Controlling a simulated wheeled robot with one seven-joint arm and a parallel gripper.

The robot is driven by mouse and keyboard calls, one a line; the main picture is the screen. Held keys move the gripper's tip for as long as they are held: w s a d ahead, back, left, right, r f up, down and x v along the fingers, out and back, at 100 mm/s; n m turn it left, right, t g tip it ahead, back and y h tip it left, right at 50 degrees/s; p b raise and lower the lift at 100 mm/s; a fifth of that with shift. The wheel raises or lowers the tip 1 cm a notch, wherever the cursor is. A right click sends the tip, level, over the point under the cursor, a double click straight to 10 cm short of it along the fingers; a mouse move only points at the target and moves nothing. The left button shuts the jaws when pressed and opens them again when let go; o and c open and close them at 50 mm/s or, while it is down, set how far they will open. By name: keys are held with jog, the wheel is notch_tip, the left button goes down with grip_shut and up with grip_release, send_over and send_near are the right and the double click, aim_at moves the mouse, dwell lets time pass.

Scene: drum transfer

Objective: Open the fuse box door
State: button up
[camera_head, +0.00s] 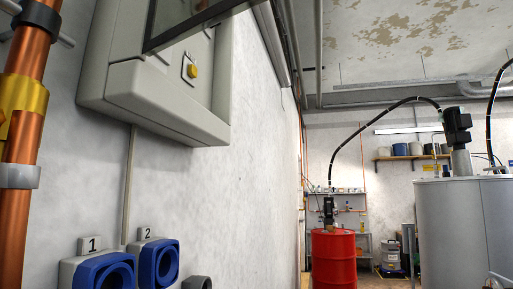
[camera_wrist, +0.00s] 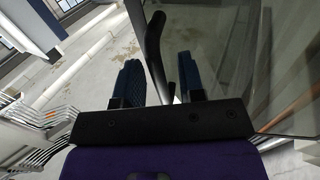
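The grey fuse box (camera_head: 155,108) is on the white wall at the upper left of the head view, cut off by the top edge. Its dark-framed door (camera_head: 195,25) with a clear pane appears to stand out from the box, partly open; how far I cannot tell. A yellow knob (camera_head: 193,71) shows below the door frame. In the wrist view the glass door pane (camera_wrist: 220,60) fills the right side, with a dark curved handle (camera_wrist: 154,45). My gripper is outside the head view.
A copper pipe (camera_head: 24,100) runs up the wall at far left. Blue sockets (camera_head: 105,272) marked 1 and 2 sit below the box. A red drum (camera_head: 334,260) and a large grey tank (camera_head: 465,230) stand farther back at the right. The wall right of the box is bare.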

jog(key=v, duration=1)
jog(key=shift+s+a, duration=0.3)
